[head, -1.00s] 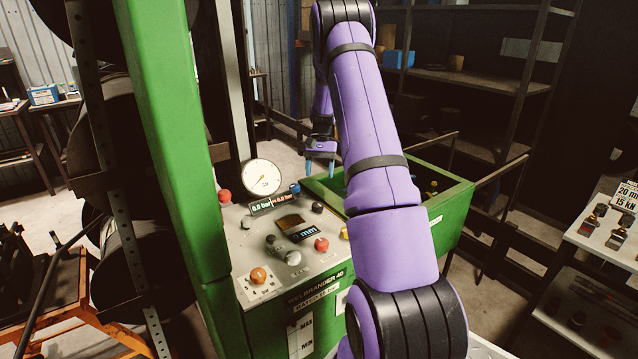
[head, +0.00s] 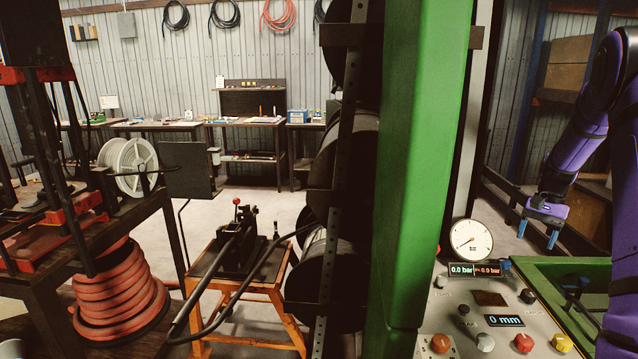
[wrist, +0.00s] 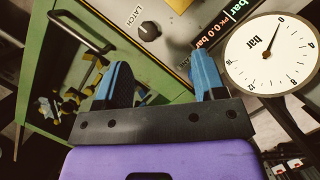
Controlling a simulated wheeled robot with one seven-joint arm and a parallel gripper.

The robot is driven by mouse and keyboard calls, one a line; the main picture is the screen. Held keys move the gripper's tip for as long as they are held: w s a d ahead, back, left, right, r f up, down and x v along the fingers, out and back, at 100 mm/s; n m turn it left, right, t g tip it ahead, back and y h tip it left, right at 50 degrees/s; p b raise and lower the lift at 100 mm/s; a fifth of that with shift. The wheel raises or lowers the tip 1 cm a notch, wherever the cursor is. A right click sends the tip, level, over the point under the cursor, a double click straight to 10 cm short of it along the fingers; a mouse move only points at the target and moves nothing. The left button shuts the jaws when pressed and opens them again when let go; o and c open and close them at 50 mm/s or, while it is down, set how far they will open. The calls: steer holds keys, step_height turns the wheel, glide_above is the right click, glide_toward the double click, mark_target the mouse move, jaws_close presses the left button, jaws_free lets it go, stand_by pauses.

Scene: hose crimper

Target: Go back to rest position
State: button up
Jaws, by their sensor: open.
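My gripper (head: 540,232) hangs in the air at the right of the head view, above the green bin beside the control panel. Its two blue fingers are apart with nothing between them; they also show in the wrist view (wrist: 160,85). My purple arm runs down the right edge of the head view. The control panel (head: 462,318) carries knobs, small displays and a round pressure gauge (head: 471,240). In the wrist view the gauge (wrist: 272,52) and a black latch knob (wrist: 149,31) lie beyond the fingers.
A green post (head: 425,160) stands left of the panel. The green bin (head: 570,268) holds dark and yellow items. An orange stand (head: 245,290) with a black machine and a coil of red hose (head: 118,290) are at the left. Open floor lies behind them.

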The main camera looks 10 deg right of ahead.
steer(key=s+a+r+n+t+h, duration=0.1)
steer(key=s+a+r+n+t, duration=0.3)
steer(key=a+r, duration=0.6)
steer(key=s+a+r+n+g+h, duration=0.15)
steer(key=s+a+r, duration=0.35)
steer(key=a+r, duration=0.55)
steer(key=s+a+n+t, duration=0.2)
steer(key=s+a, duration=0.5)
steer(key=s, duration=0.2)
steer(key=s+a+n+t, duration=0.2)
steer(key=s+a+n, duration=0.1)
steer(key=s+a, duration=0.4)
steer(key=shift+s+f+t+h, duration=0.15)
steer(key=shift+s+t+h, duration=0.2)
steer(key=shift+s, duration=1.4)
steer(key=shift+a, duration=0.1)
